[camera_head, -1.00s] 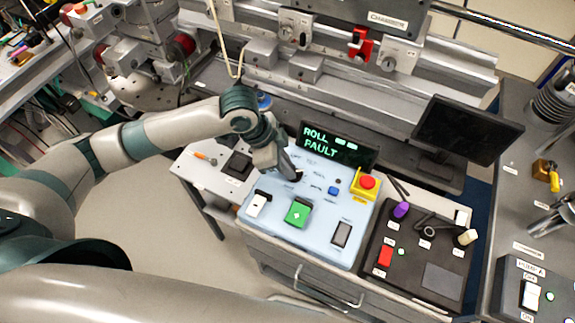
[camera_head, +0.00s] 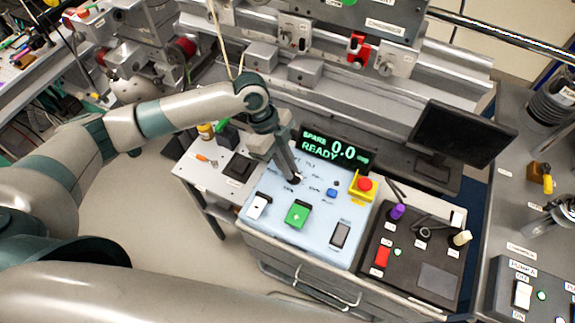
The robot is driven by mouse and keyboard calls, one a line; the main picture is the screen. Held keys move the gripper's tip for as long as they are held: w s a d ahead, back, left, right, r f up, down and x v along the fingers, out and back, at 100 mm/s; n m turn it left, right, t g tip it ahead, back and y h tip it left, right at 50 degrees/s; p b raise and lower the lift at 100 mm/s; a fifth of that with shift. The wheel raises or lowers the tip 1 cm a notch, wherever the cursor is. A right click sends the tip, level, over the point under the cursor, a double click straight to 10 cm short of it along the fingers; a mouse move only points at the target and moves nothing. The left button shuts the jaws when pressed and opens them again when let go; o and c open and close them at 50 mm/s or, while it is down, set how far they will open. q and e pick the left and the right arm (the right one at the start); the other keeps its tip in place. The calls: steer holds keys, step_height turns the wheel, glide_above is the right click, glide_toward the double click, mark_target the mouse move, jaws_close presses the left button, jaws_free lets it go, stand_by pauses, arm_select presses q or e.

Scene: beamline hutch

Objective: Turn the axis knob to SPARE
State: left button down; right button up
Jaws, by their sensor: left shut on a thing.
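The light blue control panel (camera_head: 270,228) lies on the cabinet top in front of me. The axis knob (camera_head: 295,180) is a small dark knob at the panel's back left, mostly hidden by the fingers. My left gripper (camera_head: 292,176) reaches down from behind and is shut on the knob. The display (camera_head: 335,150) behind the panel shows SPARE, 0.0 and READY in green. My right gripper is not in view.
The panel also has a green button (camera_head: 297,213), a white switch (camera_head: 258,207), a blue button (camera_head: 331,193) and a red emergency stop (camera_head: 364,184) on yellow. A black panel (camera_head: 437,277) with a purple-topped lever (camera_head: 397,212) lies to the right. A monitor (camera_head: 463,140) stands behind.

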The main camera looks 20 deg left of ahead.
arm_select(q)
steer(key=shift+w+r+m, duration=0.1)
steer(key=shift+w+m, duration=0.05)
steer(key=shift+m, duration=0.35)
steer(key=c, duration=1.8)
jaws_free()
steer(key=shift+d+g, duration=0.1)
steer(key=shift+g, duration=0.2)
steer(key=shift+a+r+b, duration=0.3)
steer(key=shift+r, duration=0.15)
steer(key=b+v, duration=0.3)
steer(key=v, duration=1.3)
steer(key=shift+d+r+b, duration=0.2)
steer(key=shift+r+b, duration=0.05)
steer(key=shift+b, duration=0.05)
